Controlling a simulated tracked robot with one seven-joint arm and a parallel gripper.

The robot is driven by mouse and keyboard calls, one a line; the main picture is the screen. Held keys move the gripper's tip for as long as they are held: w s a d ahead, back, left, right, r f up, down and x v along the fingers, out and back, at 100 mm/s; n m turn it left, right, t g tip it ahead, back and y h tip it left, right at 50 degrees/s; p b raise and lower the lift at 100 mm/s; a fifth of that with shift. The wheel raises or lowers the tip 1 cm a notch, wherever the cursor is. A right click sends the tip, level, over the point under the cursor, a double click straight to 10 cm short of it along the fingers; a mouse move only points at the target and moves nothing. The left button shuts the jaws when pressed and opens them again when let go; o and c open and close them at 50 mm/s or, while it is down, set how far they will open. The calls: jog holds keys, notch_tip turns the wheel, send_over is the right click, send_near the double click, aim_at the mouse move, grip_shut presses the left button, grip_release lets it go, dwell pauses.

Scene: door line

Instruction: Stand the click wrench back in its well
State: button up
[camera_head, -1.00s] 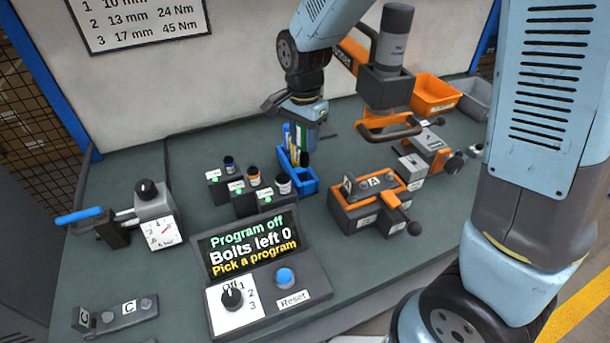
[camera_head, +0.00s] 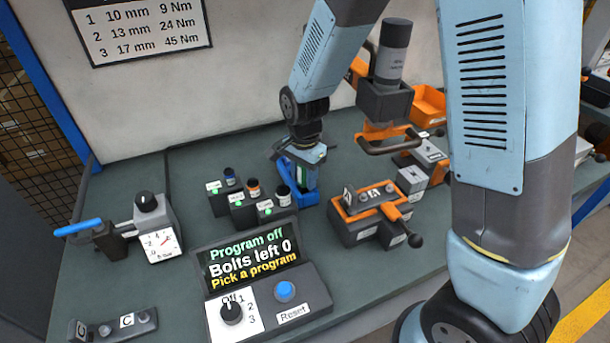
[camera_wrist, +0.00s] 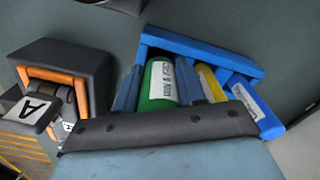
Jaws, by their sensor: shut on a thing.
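The click wrench with a green grip and a white label reading 9 Nm (camera_wrist: 160,84) is between the fingers of my gripper (camera_wrist: 158,92), which is shut on it. The blue rack (camera_wrist: 200,48) surrounds the wrench in the wrist view. A yellow-gripped wrench (camera_wrist: 208,82) and a blue-gripped one (camera_wrist: 247,99) stand beside it in the rack. In the head view my gripper (camera_head: 306,165) is low at the blue rack (camera_head: 309,196). The lower end of the held wrench is hidden, so I cannot tell how deep it sits.
Small sockets in dark holders (camera_head: 250,203) stand just left of the rack. An orange and grey fixture marked A (camera_head: 370,212) is close on the right. The control box (camera_head: 262,285) is in front, and a dial tester (camera_head: 158,230) is at the left.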

jog(key=shift+f, duration=0.1)
jog(key=o, duration=1)
jog(key=shift+o, duration=0.2)
notch_tip(320, 180, up, 12)
jog(key=shift+r, duration=0.1)
